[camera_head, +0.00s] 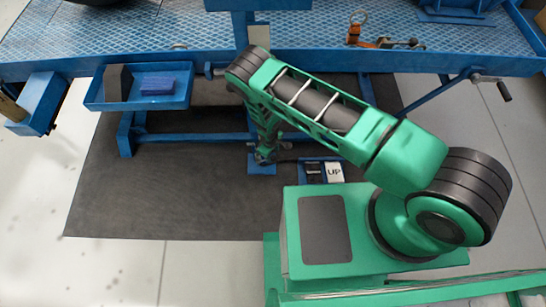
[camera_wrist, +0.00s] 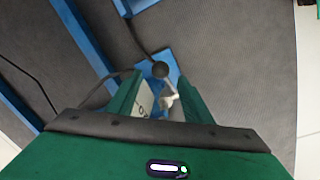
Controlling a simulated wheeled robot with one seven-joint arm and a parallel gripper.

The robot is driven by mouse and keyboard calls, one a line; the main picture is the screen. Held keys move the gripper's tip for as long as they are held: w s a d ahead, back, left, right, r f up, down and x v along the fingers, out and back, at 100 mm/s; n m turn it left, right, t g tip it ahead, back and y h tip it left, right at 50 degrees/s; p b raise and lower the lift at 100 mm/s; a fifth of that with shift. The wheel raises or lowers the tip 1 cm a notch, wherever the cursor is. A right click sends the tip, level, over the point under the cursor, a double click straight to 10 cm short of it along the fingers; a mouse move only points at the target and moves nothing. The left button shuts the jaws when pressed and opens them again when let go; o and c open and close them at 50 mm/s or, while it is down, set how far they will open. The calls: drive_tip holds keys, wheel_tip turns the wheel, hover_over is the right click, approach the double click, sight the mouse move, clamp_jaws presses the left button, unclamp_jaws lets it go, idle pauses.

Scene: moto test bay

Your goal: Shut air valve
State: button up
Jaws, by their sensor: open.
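The air valve (camera_wrist: 168,97) shows in the wrist view as a small pale metal fitting with a lever-like part, low above a blue floor plate (camera_wrist: 152,66). A dark round knob or ball end (camera_wrist: 160,69) is just beyond it. My gripper (camera_wrist: 157,84) is open, with its green fingers on either side of the valve area. I cannot tell whether a finger touches the valve. In the head view my gripper (camera_head: 265,155) points down at the foot of the blue post, and the valve is mostly hidden there.
A blue lift table (camera_head: 180,45) with a textured top spans the back, close to my arm. A blue side tray (camera_head: 120,102) holds a blue block (camera_head: 157,85). A pedal box marked UP (camera_head: 322,172) lies right of my gripper. The dark mat (camera_head: 160,200) at front left is clear.

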sight(274, 157)
drive_tip(key=shift+w+d+f, duration=0.1)
drive_tip(key=shift+w+f, duration=0.05)
drive_tip(key=shift+f, duration=1.15)
drive_tip(key=shift+w+d+f, duration=0.1)
drive_tip(key=shift+f, duration=1.15)
clamp_jaws()
drive_tip(key=shift+d, duration=0.1)
